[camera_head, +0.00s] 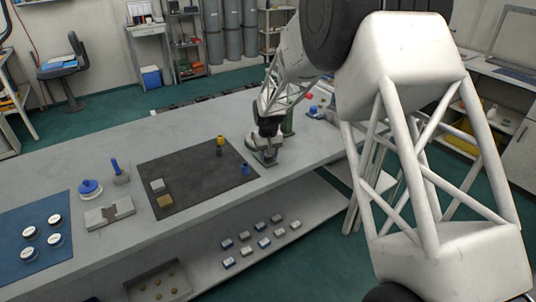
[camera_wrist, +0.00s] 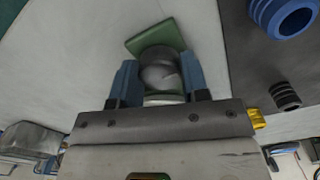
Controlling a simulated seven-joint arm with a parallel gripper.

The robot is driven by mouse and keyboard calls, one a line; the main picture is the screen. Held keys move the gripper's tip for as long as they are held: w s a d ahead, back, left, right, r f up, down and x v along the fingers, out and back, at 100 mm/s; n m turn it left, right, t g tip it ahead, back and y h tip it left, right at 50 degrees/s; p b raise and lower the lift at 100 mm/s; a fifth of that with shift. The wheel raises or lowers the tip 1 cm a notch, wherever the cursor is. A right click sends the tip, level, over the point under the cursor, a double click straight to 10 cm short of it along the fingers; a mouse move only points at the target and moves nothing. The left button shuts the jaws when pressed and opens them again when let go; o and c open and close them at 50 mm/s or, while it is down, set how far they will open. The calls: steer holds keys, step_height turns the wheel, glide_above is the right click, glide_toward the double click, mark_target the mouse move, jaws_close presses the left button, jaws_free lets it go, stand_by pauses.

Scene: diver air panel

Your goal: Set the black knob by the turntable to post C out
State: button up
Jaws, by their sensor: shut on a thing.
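My gripper (camera_wrist: 158,92) is shut on a grey rounded knob-like piece (camera_wrist: 160,72), with one blue finger on each side of it. This piece stands on a green base plate (camera_wrist: 172,34). In the head view, my gripper (camera_head: 267,144) is low over the green plate (camera_head: 262,160), near the right end of the bench. The piece looks grey rather than clearly black. Its pointer and the post letters cannot be read. I cannot make out a turntable for sure.
A dark mat (camera_head: 195,180) lies left of the green plate. A green post (camera_head: 288,122) stands close behind my gripper. A blue mat (camera_head: 40,252) with white-topped discs is farther left.

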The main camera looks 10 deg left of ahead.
steer(key=shift+n, duration=0.6)
steer(key=o, duration=0.9)
steer(key=shift+r, duration=3.9)
